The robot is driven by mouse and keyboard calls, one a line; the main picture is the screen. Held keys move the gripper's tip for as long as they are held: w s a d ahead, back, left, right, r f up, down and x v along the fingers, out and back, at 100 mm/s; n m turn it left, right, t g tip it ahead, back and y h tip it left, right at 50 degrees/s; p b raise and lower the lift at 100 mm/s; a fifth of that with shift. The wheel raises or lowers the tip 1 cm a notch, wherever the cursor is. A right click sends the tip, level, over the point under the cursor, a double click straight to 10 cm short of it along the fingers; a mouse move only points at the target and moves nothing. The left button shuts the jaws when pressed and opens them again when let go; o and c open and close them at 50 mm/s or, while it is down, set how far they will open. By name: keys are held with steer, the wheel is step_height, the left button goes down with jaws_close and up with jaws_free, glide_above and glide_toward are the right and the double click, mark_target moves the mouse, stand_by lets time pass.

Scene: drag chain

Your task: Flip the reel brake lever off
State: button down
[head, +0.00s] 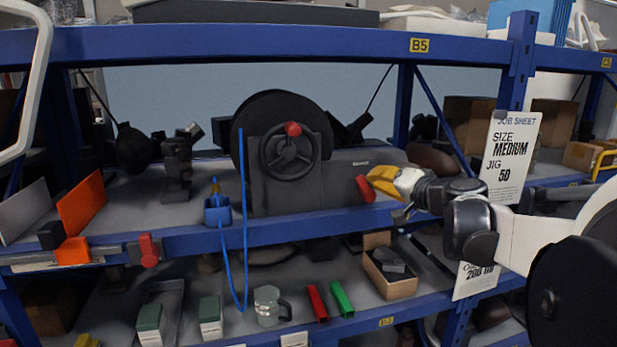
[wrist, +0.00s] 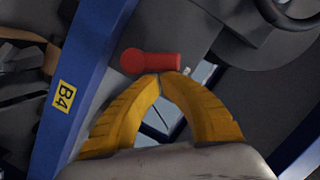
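A black reel (head: 281,125) with a handwheel (head: 289,150) and red knob stands on the upper shelf. A red lever (head: 365,188) sits on the right end of its grey housing, tilted in the head view. In the wrist view the red lever (wrist: 150,61) lies across the picture just beyond my fingertips. My gripper (head: 374,180) has yellow fingers and is at the lever's right side. In the wrist view its fingertips (wrist: 160,76) meet at the lever's near edge, touching it or very close. Nothing shows between them.
A blue cable (head: 242,210) hangs in front of the shelf beside a blue cup-like part (head: 217,211). Another red-handled lever (head: 148,250) sits at the shelf's front edge. A job sheet (head: 511,150) hangs by the right post (head: 519,60), close to my arm.

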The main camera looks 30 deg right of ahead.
mark_target(360, 184)
steer(key=shift+w+a+n, duration=0.1)
steer(key=shift+a+n, duration=0.3)
steer(key=shift+n, duration=0.3)
steer(key=shift+w+a+n+g+h+p, duration=0.15)
steer(key=shift+a+n+g+h, duration=0.15)
steer(key=shift+n, duration=0.45)
steer(key=shift+w+a+n+g+h+p, duration=0.1)
steer(key=shift+a+n+g+h+p, duration=0.1)
steer(key=shift+a+n+h, duration=0.4)
steer(key=shift+w+a+f+n+h, duration=0.1)
steer(key=shift+a+f+n+h, duration=0.1)
steer(key=shift+n, duration=0.5)
steer(key=shift+a+f+n+h, duration=0.15)
steer(key=shift+a+n, duration=0.1)
steer(key=shift+n, duration=0.4)
steer(key=shift+w+a+f+n+h, duration=0.1)
steer(key=shift+a+f+n+h, duration=0.1)
steer(key=shift+n, duration=0.5)
steer(key=shift+r, duration=0.1)
